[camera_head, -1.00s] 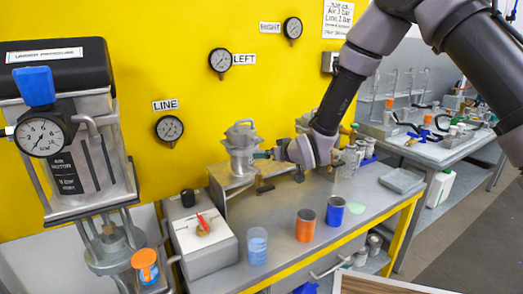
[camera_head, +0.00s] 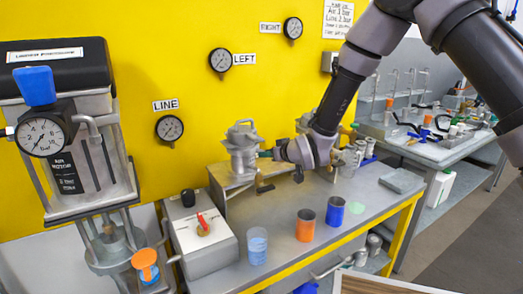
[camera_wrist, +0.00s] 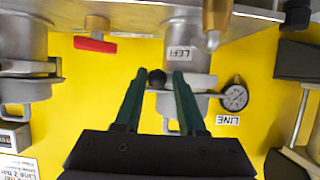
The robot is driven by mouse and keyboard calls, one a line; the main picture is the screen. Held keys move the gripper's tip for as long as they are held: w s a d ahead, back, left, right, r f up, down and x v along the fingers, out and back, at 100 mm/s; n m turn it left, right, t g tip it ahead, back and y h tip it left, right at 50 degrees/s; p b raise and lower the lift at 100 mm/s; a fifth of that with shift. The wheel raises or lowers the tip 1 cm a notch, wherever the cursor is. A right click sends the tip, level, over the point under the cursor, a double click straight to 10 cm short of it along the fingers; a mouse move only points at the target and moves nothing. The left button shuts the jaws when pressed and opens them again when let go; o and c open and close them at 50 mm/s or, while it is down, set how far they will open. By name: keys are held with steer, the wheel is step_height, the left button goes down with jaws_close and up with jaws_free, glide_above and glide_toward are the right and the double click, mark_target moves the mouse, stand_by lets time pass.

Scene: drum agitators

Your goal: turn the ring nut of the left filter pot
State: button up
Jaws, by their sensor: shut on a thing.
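The left filter pot (camera_head: 242,140) is a grey metal pot on the raised bench shelf, before the yellow wall. My gripper (camera_wrist: 158,84) has two green fingers shut on the ring nut's knob end. In the head view my gripper (camera_head: 268,154) reaches the pot from the right; the contact is too small to see.
The right filter pot (camera_wrist: 24,45) stands beside it, mostly behind my arm in the head view. A brass fitting (camera_wrist: 216,18) and a red-handled valve (camera_wrist: 95,43) stick out nearby. An orange cup (camera_head: 305,225), blue cup (camera_head: 335,211) and clear beaker (camera_head: 257,246) stand in front.

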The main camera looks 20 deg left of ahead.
steer(key=shift+s+a, duration=0.1)
steer(key=shift+s, duration=0.7)
steer(key=shift+s+a, duration=0.3)
steer(key=shift+s, duration=0.25)
steer(key=shift+s+a, duration=0.3)
steer(key=shift+s, duration=0.25)
steer(key=shift+a, duration=0.1)
